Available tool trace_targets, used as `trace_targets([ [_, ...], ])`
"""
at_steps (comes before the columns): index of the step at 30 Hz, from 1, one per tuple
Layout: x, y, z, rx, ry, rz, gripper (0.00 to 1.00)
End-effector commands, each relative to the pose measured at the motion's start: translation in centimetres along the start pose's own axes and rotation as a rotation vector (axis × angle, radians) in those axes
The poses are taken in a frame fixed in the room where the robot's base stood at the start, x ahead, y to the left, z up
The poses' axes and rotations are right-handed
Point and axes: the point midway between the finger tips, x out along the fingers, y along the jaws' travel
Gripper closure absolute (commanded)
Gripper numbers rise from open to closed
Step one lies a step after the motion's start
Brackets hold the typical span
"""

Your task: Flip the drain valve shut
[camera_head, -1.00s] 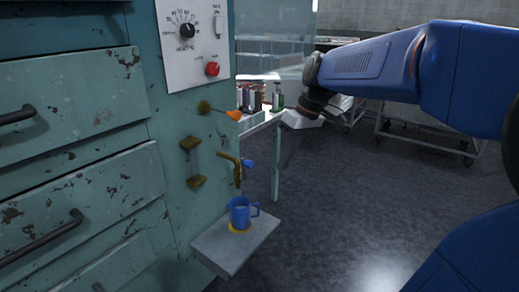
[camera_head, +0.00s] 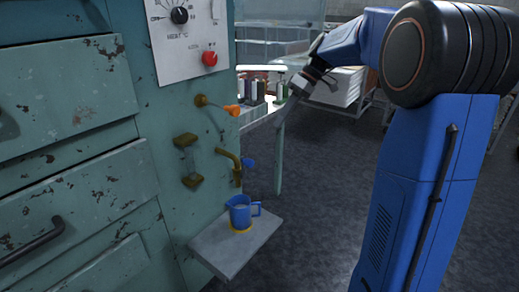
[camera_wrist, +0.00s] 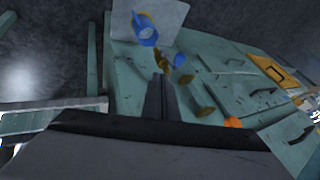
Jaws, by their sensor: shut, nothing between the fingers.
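A brass tap (camera_head: 228,156) with a small blue lever (camera_head: 249,163) sticks out from the green cabinet wall, above a blue jug (camera_head: 240,212). In the wrist view, the blue lever (camera_wrist: 179,60) is just right of my fingertips, beyond them. My gripper (camera_head: 280,122) is shut and empty, away from the wall, to the right of the tap and higher in the head view. It also shows in the wrist view (camera_wrist: 161,78). The lever's exact angle is too small to tell.
The jug stands on a grey shelf (camera_head: 215,248) fixed to the cabinet. A bench with bottles stands behind. The floor at right is open.

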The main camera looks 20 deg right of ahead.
Motion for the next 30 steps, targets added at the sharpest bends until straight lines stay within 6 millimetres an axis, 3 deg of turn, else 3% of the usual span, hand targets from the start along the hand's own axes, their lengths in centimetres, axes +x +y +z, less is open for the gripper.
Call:
trace_targets([
  [8,0.1,0.0,0.0,0.001,0.000,0.000,1.00],
  [13,1.2,-0.1,0.1,0.002,-0.001,-0.002,1.00],
  [30,10.5,-0.5,0.1,0.000,-0.001,0.000,1.00],
])
